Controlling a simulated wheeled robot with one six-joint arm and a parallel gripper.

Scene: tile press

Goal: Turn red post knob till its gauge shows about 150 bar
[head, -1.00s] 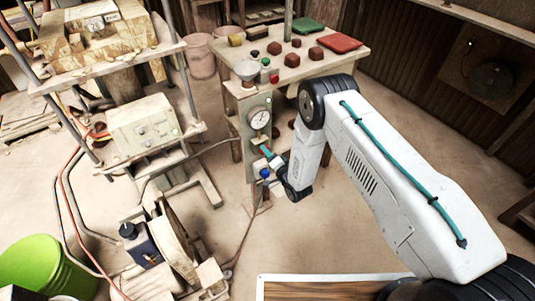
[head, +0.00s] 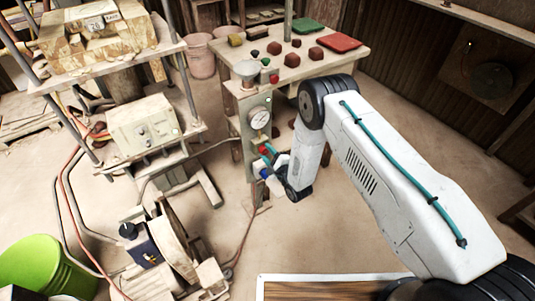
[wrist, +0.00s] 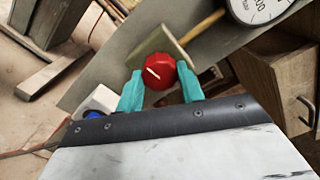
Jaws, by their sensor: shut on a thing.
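The red post knob (wrist: 158,70) with a white pointer line sits between the two teal fingers of my gripper (wrist: 161,82) in the wrist view. My gripper is shut on the knob, one finger on each side. In the head view the red knob (head: 264,149) is on the front of the grey post (head: 247,112), with my gripper (head: 269,153) at it. The round white gauge (head: 259,118) is above the knob. The gauge (wrist: 258,6) is cut off at the top of the wrist view, and I cannot read its needle.
A blue knob (head: 264,173) is just below the red one, close to my gripper. A bench (head: 345,50) with red blocks and colored plates stands behind the post. A press frame (head: 143,122) is at left, with a green bucket (head: 38,265) in front.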

